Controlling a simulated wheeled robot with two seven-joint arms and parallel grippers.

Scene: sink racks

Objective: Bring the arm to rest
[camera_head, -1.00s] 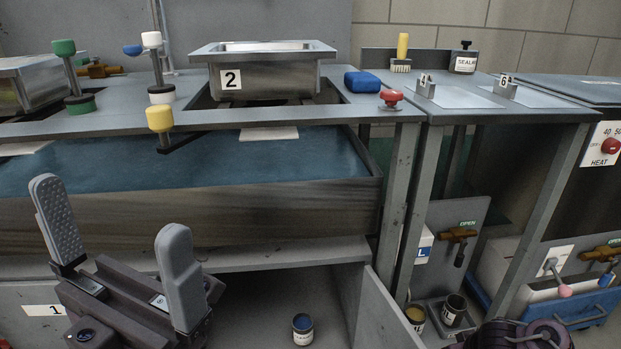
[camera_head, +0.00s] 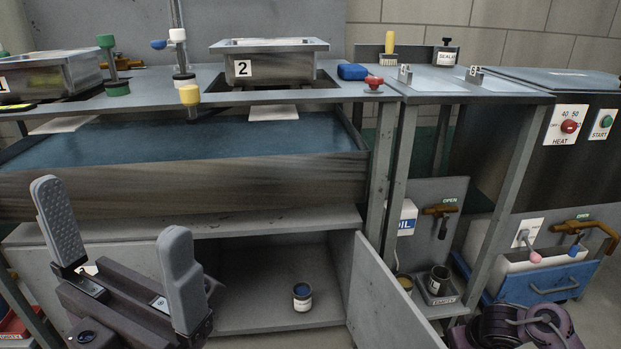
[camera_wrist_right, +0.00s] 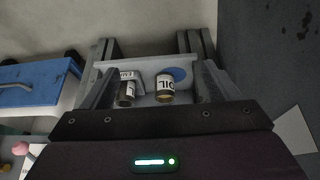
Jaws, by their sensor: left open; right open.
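My left gripper (camera_head: 112,208) stands at the lower left of the head view, its two grey fingers apart and pointing up. Nothing is between them, and it is in front of the sink bench. My right arm (camera_head: 510,326) shows as dark purple links at the lower right of the head view; its gripper cannot be made out there. In the right wrist view my right gripper (camera_wrist_right: 148,48) has its dark fingers wide apart.
A metal basin marked 2 (camera_head: 270,66) sits on the bench. A blue drawer (camera_head: 550,283) and small cans (camera_head: 439,279) are at the right.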

